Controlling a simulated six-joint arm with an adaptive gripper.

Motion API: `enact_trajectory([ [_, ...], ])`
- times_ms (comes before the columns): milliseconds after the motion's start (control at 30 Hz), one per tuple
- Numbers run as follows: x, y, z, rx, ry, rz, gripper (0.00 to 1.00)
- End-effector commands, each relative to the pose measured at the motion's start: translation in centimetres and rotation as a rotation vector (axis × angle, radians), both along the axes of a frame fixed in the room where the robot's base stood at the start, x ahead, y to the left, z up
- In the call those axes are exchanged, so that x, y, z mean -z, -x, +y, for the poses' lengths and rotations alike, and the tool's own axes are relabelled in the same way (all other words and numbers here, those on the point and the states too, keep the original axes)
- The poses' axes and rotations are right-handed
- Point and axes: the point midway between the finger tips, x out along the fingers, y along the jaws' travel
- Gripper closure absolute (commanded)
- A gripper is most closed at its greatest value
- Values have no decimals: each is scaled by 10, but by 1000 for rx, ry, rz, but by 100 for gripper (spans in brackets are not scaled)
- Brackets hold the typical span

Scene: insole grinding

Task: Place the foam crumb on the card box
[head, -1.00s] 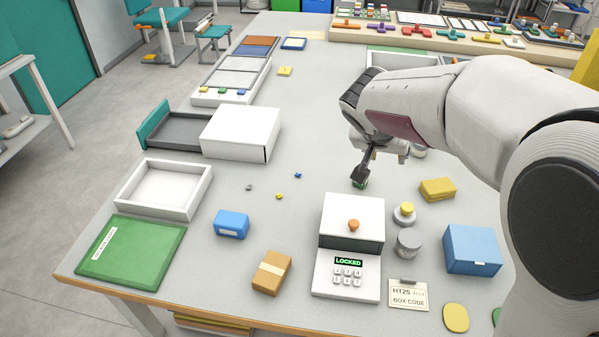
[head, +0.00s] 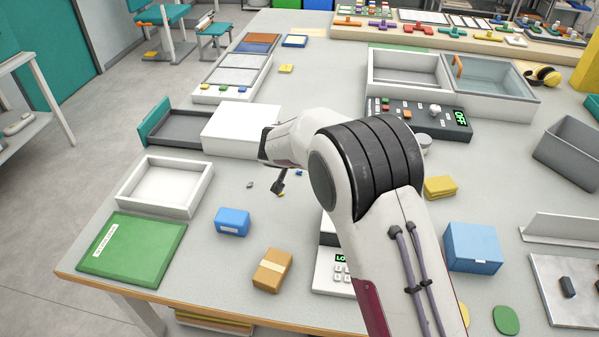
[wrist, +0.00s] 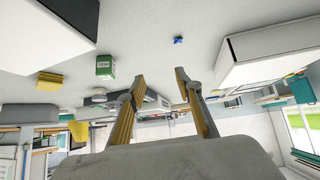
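I cannot tell which is the foam crumb. The blue bit also shows in the wrist view (wrist: 178,41). The brown card box (head: 272,271) with a pale tape band stands at the front, its top bare. My gripper (head: 279,190) is over the bits, beyond the card box. In the wrist view its fingers (wrist: 161,77) are apart with nothing between them.
A blue box (head: 232,223) stands left of the card box. The locked keypad box (head: 332,277) is to its right, partly behind my arm. A white drawer box (head: 240,128) stands behind my gripper. An open white tray (head: 150,205) and green case (head: 130,250) are at the left.

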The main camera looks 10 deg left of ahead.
Motion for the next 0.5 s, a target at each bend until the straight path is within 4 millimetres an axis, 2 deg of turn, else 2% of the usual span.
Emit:
enact_trajectory([
  [33,12,-1,11,-9,-4,-1,65],
  [200,36,-5,34,-26,-21,-12,65],
  [333,44,-6,43,-31,-27,-15,65],
  [500,46,-6,44,-32,-29,-16,65],
])
